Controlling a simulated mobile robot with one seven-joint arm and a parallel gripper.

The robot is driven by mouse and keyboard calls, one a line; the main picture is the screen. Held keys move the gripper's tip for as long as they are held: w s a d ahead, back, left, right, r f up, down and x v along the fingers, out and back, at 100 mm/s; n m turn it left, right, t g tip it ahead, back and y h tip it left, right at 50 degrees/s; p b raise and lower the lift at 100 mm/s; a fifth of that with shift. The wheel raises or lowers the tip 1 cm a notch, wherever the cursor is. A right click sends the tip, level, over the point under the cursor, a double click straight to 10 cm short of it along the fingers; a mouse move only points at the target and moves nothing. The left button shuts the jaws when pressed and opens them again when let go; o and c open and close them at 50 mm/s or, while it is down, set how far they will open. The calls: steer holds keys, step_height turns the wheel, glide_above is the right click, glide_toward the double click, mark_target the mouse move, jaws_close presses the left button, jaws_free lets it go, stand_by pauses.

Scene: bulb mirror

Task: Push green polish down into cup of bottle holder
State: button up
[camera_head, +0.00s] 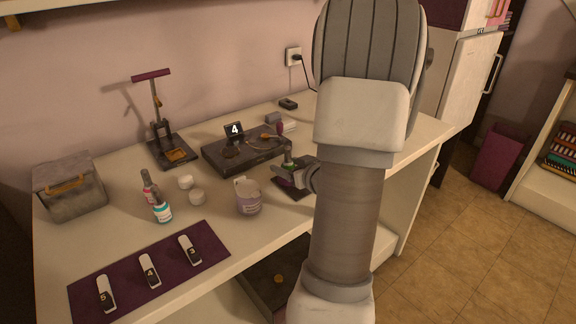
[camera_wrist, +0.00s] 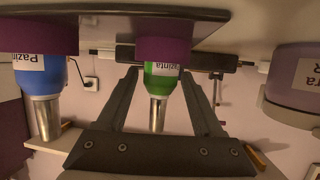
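The wrist view is upside down. There, the green polish (camera_wrist: 160,74) has a pale label and a long silver cap and sits with its base in a purple cup (camera_wrist: 157,50) of the dark bottle holder (camera_wrist: 115,10). My gripper (camera_wrist: 159,73) has one finger on each side of the green polish, with narrow gaps showing, so it looks open. How deep the bottle sits cannot be told. A blue polish (camera_wrist: 38,80) stands in another cup beside it. In the head view the holder (camera_head: 293,191) is partly hidden by my gripper (camera_head: 287,176).
A lilac jar (camera_head: 249,199) stands left of the holder, near the table's front. Behind is a dark tray (camera_head: 246,154) with a "4" sign. Two bottles (camera_head: 160,208) and white pots (camera_head: 196,197) stand further left. A purple mat (camera_head: 128,282) bears numbered tags.

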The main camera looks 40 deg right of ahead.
steer(key=shift+o, duration=0.3)
steer(key=shift+s+r, duration=0.15)
steer(key=shift+s, duration=0.1)
steer(key=p+v, duration=0.3)
steer(key=v, duration=0.8)
steer(key=shift+r+p, duration=0.15)
steer(key=shift+p, duration=0.2)
steer(key=b+v, duration=0.2)
steer(key=v, duration=0.1)
steer(key=shift+s+f, duration=0.2)
steer(key=shift+f, duration=0.1)
steer(key=shift+b+v, duration=1.3)
steer(key=shift+b, duration=0.2)
steer(key=shift+w+r, duration=0.15)
steer(key=shift+r, duration=0.05)
